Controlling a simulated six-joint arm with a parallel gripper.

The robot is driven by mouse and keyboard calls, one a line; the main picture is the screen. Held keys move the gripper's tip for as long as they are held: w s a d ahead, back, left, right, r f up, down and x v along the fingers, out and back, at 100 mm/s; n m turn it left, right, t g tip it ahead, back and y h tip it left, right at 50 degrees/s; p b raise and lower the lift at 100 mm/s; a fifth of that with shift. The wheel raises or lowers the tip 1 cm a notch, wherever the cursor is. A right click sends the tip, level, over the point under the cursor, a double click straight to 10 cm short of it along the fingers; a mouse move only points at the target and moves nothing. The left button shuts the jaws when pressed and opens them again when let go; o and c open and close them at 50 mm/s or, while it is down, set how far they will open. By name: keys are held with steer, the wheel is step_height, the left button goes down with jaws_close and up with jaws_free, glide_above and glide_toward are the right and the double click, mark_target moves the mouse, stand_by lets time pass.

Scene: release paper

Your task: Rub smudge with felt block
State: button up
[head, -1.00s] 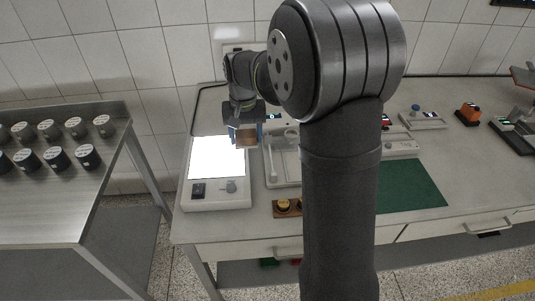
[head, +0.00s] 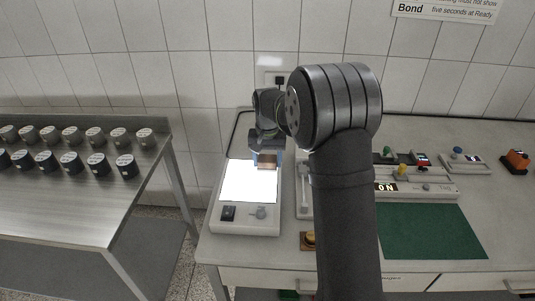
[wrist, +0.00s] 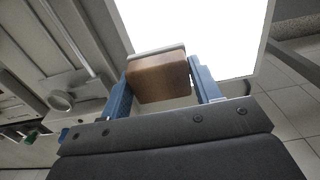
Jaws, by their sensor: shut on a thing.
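The felt block (head: 267,160) is a brown wooden block with a pale felt face, seen closely in the wrist view (wrist: 158,78). My gripper (head: 266,157) is shut on it, with a blue finger on each side in the wrist view (wrist: 160,82). The block is over the far right part of a bright white lit panel (head: 245,185), which also fills the top of the wrist view (wrist: 205,25). I cannot tell whether the felt touches the panel. No smudge can be made out on the glaring surface.
The panel's housing has a black switch (head: 228,213) and a grey knob (head: 260,212) at the front. A green mat (head: 430,230) lies to the right, with small devices behind it. A metal table (head: 70,205) with several dark cylinders stands at left.

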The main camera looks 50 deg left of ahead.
mark_target(267, 169)
step_height(267, 169, down, 3)
steer(key=shift+r, duration=0.2)
steer(key=shift+f, duration=0.65)
steer(key=shift+s+a+r, duration=0.1)
steer(key=shift+s+a, duration=0.5)
steer(key=shift+s, duration=0.05)
steer(key=shift+c, duration=0.3)
steer(key=shift+s+a, duration=3.2)
steer(key=shift+s+d, duration=0.8)
steer(key=shift+d, duration=0.1)
steer(key=shift+w+d, duration=3.7)
steer(key=shift+w, duration=0.15)
steer(key=shift+s+d, duration=0.75)
steer(key=shift+d, duration=0.05)
steer(key=shift+s+a, duration=3.7)
steer(key=shift+s, duration=0.05)
steer(key=shift+s+a, duration=0.1)
steer(key=shift+a, duration=0.05)
step_height(267, 169, up, 8)
